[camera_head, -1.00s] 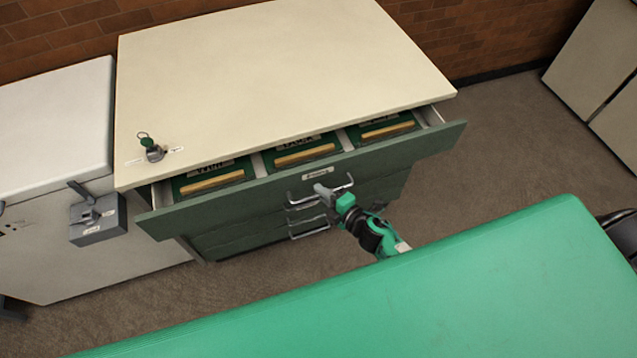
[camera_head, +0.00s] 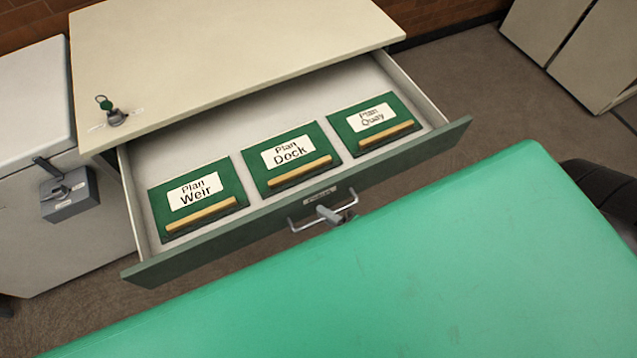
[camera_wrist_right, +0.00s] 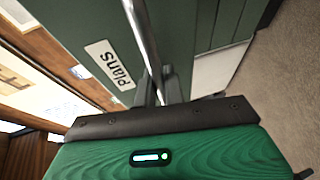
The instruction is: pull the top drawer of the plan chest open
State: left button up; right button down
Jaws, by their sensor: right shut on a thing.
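The plan chest (camera_head: 240,45) has a cream top and a green top drawer (camera_head: 225,237) that stands well open. Inside lie three green folders labelled Plan Weir (camera_head: 218,205), Plan Dock (camera_head: 309,181) and Plan Quay (camera_head: 392,136). My right gripper (camera_head: 330,214) is at the drawer's metal bar handle (camera_head: 299,227); the rest of that arm is hidden behind the green surface in front. In the right wrist view the fingers (camera_wrist_right: 155,88) are shut around the handle (camera_wrist_right: 141,38), beside the label Plans (camera_wrist_right: 112,66). My left gripper is not in view.
A green surface (camera_head: 400,275) fills the foreground, close to the drawer front. A pale cabinet with a grey lock box (camera_head: 70,195) stands at left.

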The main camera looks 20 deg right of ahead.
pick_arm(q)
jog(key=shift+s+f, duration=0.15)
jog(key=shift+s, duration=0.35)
pick_arm(e)
jog(key=shift+s, duration=1.5)
jog(key=c, duration=1.5)
grip_release()
jog(key=shift+d, duration=0.1)
pick_arm(q)
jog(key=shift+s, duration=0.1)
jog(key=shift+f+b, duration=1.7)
jog(key=shift+b, duration=0.1)
pick_arm(e)
jog(key=v, duration=1.3)
jog(key=shift+s, duration=0.35)
jog(key=shift+d+r, duration=0.15)
